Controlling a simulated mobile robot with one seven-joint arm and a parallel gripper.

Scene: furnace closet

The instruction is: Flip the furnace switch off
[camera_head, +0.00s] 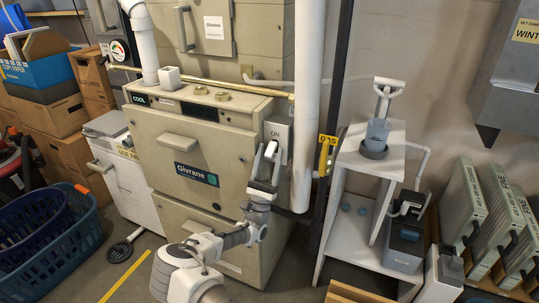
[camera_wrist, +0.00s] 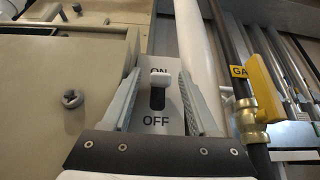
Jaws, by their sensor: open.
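My gripper (camera_head: 266,155) is open in front of the plate. In the wrist view its fingers (camera_wrist: 160,76) stand left and right of the lever; I cannot tell whether either touches it.
A white vertical pipe (camera_head: 307,100) and a dark pipe with a yellow gas valve (camera_wrist: 262,88) run just right of the switch. A white shelf stand (camera_head: 340,215) is further right. Blue baskets (camera_head: 88,245) and boxes fill the left. Some floor is clear at front left.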

